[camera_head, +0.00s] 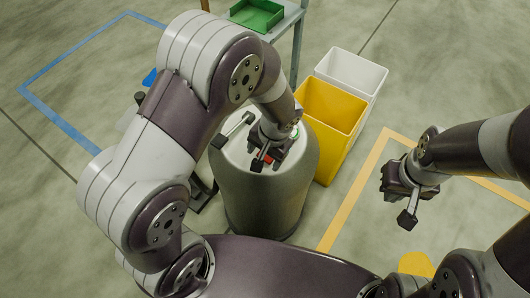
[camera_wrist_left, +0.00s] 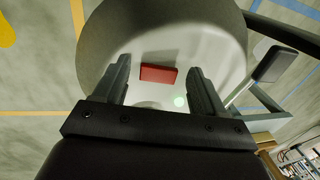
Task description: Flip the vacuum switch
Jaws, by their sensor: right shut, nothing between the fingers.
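The vacuum is a grey drum (camera_head: 268,205) with a pale top, standing in the middle of the head view. Its red switch (camera_wrist_left: 158,73) sits on the pale top and shows clearly in the left wrist view; in the head view it is mostly hidden by my left gripper (camera_head: 264,148). In the left wrist view my left gripper (camera_wrist_left: 160,83) is open, its fingers apart on either side of the switch in the picture. Whether they touch it I cannot tell. A small green light (camera_wrist_left: 180,101) glows beside the switch. My right gripper (camera_head: 407,218) is shut and empty, right of the drum.
A yellow bin (camera_head: 334,120) and a white bin (camera_head: 352,70) stand right behind the drum. A green tray (camera_head: 257,14) rests on a grey table at the back. A pale rod with a dark end (camera_wrist_left: 270,64) shows beside the left gripper. Floor on the right is mostly clear.

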